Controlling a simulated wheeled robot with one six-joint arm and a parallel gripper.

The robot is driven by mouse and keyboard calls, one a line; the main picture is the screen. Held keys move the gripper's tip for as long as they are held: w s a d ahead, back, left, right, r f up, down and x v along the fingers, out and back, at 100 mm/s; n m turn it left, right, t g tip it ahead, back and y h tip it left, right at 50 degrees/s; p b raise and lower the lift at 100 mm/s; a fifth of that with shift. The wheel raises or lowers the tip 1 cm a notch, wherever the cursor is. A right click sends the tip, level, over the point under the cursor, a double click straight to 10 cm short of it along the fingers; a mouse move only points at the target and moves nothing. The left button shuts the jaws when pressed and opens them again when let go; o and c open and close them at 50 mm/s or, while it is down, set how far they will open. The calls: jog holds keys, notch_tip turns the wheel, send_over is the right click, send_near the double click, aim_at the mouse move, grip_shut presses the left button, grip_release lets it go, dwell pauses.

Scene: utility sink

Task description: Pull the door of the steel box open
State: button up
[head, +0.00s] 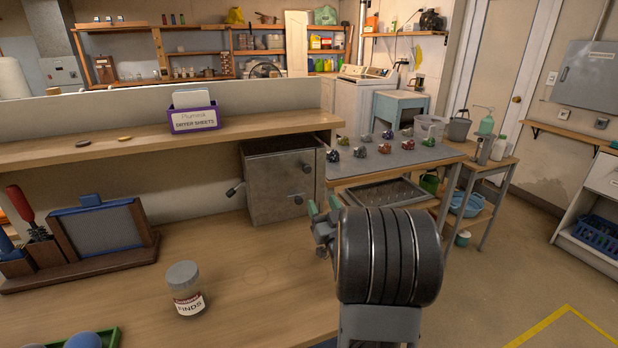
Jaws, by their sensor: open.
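The steel box (270,190) is a grey metal cabinet standing on the wooden counter, against the low back wall. My gripper (324,207) has green fingertips and is open and empty. In the picture it appears just right of the box's lower right corner, apart from the handle. Part of the gripper is hidden behind my arm.
A jar labelled FINDS (187,290) stands on the counter in front of the box. A wooden stand (85,245) is at left, a green tray (107,338) at the front left. A purple bin (194,119) sits on the ledge.

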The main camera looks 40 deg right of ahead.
aim_at(308, 171)
jog(key=p+x, duration=0.2)
jog(key=x, duration=0.9)
jog(key=shift+w+r, duration=0.2)
jog(key=shift+c, duration=0.4)
grip_shut()
